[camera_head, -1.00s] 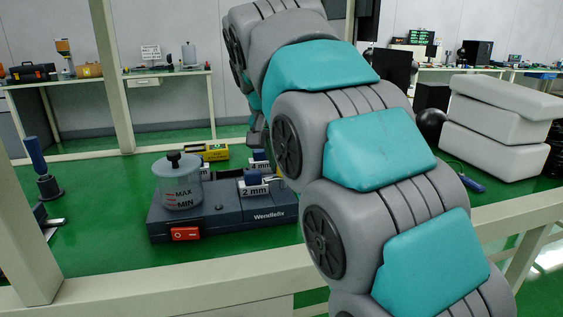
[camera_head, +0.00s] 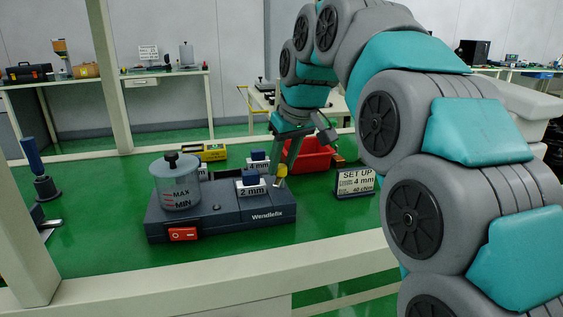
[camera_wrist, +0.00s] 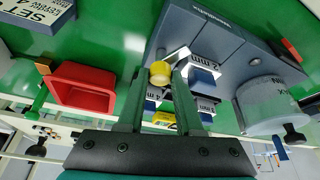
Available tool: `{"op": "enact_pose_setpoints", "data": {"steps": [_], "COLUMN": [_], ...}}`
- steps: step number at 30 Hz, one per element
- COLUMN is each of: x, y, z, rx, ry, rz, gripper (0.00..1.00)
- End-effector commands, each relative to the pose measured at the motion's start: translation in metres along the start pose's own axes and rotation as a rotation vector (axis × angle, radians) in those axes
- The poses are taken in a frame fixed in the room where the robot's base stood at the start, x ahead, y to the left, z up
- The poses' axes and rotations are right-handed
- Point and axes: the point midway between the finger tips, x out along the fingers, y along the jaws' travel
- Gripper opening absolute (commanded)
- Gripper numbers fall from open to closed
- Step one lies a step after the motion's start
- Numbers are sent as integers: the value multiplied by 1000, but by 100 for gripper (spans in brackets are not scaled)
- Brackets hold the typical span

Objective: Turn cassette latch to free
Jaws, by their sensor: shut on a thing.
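The dark blue-grey Wendlefix unit (camera_head: 230,226) sits on the green bench. A yellow knob (camera_wrist: 160,73), apparently the latch knob, is at the unit's right end beside a pale metal piece (camera_wrist: 175,55). It also shows in the head view (camera_head: 281,169). My gripper (camera_wrist: 159,74) points down there, its two green fingers shut on the yellow knob. The exact contact is small in the head view.
A clear MAX/MIN cup (camera_head: 176,188) stands on the unit's left, above a red switch (camera_head: 183,234). A SET UP 4 mm sign (camera_head: 354,181) and a red bin (camera_head: 312,156) stand to the right. A yellow device (camera_head: 213,152) lies behind. The bench front is clear.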

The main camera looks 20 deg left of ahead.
Motion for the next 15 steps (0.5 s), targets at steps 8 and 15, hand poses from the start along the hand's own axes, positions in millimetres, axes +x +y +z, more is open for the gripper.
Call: {"op": "enact_pose_setpoints", "data": {"steps": [8, 15], "x": [0, 1], "y": [2, 3], "z": [-1, -1], "rx": [-223, -365], "ry": [2, 0], "rz": [-93, -150], "gripper": [0, 0]}}
